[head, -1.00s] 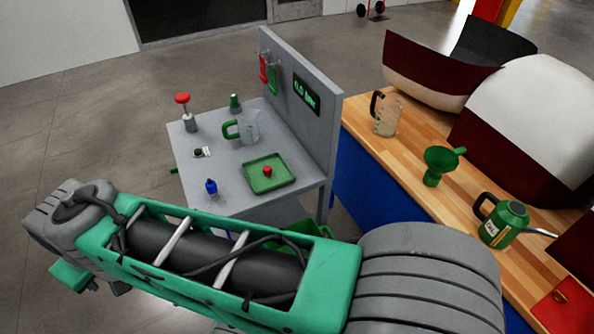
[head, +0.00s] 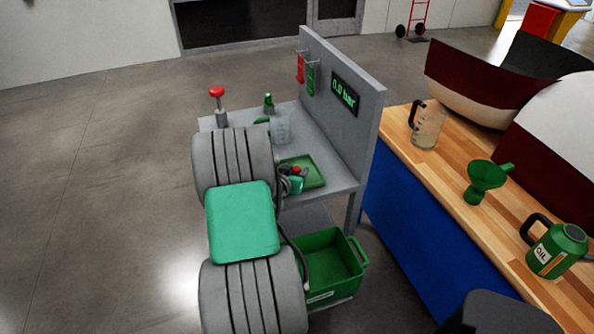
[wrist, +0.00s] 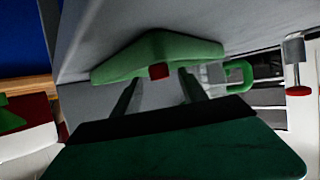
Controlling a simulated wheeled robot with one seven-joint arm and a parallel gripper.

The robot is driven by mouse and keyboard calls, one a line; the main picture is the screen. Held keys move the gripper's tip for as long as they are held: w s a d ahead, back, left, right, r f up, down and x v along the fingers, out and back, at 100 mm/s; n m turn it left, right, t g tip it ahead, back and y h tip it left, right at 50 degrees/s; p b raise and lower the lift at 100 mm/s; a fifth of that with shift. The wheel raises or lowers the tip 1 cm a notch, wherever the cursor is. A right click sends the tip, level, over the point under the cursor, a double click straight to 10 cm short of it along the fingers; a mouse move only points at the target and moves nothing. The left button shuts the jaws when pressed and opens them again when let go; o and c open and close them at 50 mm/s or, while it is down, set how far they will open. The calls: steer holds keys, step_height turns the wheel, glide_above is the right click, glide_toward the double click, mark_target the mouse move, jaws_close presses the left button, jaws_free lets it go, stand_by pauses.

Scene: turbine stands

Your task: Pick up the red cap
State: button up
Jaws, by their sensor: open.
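The red cap (head: 296,169) is on the green tray (head: 314,172) on the grey bench, partly hidden by my gripper (head: 290,179) in the head view. In the wrist view, the red cap (wrist: 158,71) lies in line with the gap between the two dark fingers of my gripper (wrist: 160,78). The fingers are apart with nothing held. The tray (wrist: 200,49) is behind the cap. I cannot tell exactly how far the fingertips are from the cap.
The bench holds a clear jug (head: 282,127), a green-topped bottle (head: 268,102) and a red-knobbed post (head: 217,105). A grey upright panel (head: 358,130) stands along its right side. A green crate (head: 335,262) is below. A wooden workbench (head: 450,160) is to the right.

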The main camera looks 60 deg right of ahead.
steer(key=shift+x, duration=1.2)
steer(key=shift+c, duration=0.3)
jaws_close()
